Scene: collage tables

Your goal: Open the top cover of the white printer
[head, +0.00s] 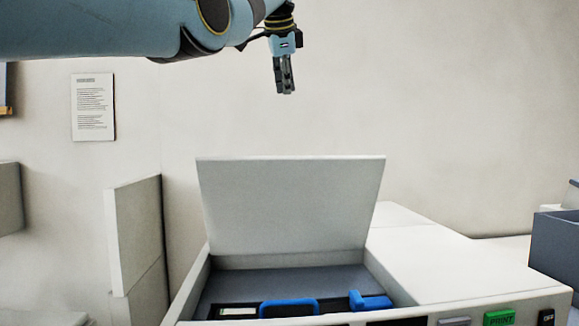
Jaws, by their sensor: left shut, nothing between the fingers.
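The white printer (455,262) fills the lower middle of the head view. Its top cover (292,208) stands raised, nearly upright, hinged at the back of the opening. Inside the opening I see a dark interior with a blue handle-like part (289,307) and a blue lever (370,301). My left gripper (287,92) points down, shut and empty, in the air above the cover's top edge and apart from it. My right gripper is not in view.
A green PRINT button (499,317) and a dark OFF button (546,318) sit on the printer's front. A grey-blue bin (556,246) stands at the right. A pale upright panel (137,237) stands left of the printer. A paper notice (93,107) hangs on the wall.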

